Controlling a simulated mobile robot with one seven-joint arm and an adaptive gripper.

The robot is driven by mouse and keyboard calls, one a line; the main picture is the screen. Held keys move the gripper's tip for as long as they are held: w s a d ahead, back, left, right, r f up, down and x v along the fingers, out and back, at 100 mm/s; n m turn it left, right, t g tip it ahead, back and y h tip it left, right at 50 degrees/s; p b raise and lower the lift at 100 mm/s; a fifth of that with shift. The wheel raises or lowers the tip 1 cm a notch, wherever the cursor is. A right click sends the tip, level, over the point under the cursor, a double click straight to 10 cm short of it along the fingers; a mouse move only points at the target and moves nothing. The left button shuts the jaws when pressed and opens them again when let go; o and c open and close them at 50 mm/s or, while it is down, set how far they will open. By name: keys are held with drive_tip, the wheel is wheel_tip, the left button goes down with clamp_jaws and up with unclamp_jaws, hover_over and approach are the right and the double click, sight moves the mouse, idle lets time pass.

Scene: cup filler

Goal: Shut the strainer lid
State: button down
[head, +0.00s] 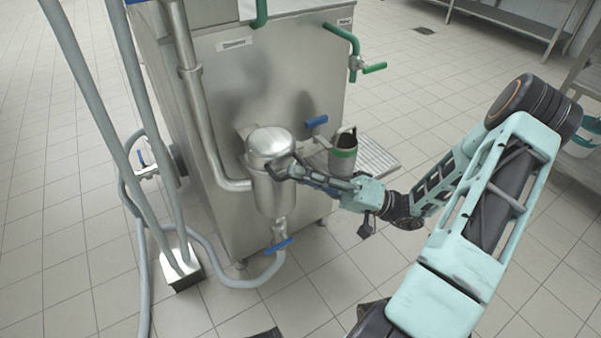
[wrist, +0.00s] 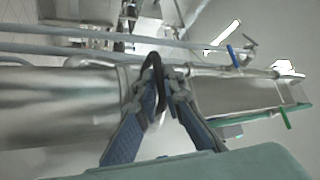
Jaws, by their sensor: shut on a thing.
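The strainer is a steel canister (head: 272,190) on the front of the steel machine, with a domed lid (head: 268,140) on top. The lid appears to sit down on the body or very close to it; a small gap cannot be ruled out. My gripper (head: 291,170) is at the lid's right side. In the wrist view, my gripper (wrist: 165,82) has its blue-padded fingers shut on a dark looped handle (wrist: 152,66) at the lid's edge. The fingers hide part of the lid's rim. The strainer body (wrist: 60,108) shows sideways at left there.
A dark cup with a green band (head: 343,153) stands right of the strainer by a drip tray (head: 378,158). A blue valve handle (head: 317,121) is above, and another (head: 278,246) is below the strainer. Grey pipes (head: 98,110) rise at left. The tiled floor in front is mostly clear.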

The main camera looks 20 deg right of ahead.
drive_tip(key=shift+w+f+h, duration=0.15)
drive_tip(key=shift+f+h, duration=0.15)
drive_tip(key=shift+f, duration=0.55)
drive_tip(key=c, duration=2)
unclamp_jaws()
drive_tip(key=shift+c, duration=0.2)
drive_tip(key=shift+d, duration=0.1)
drive_tip(key=v, duration=1.2)
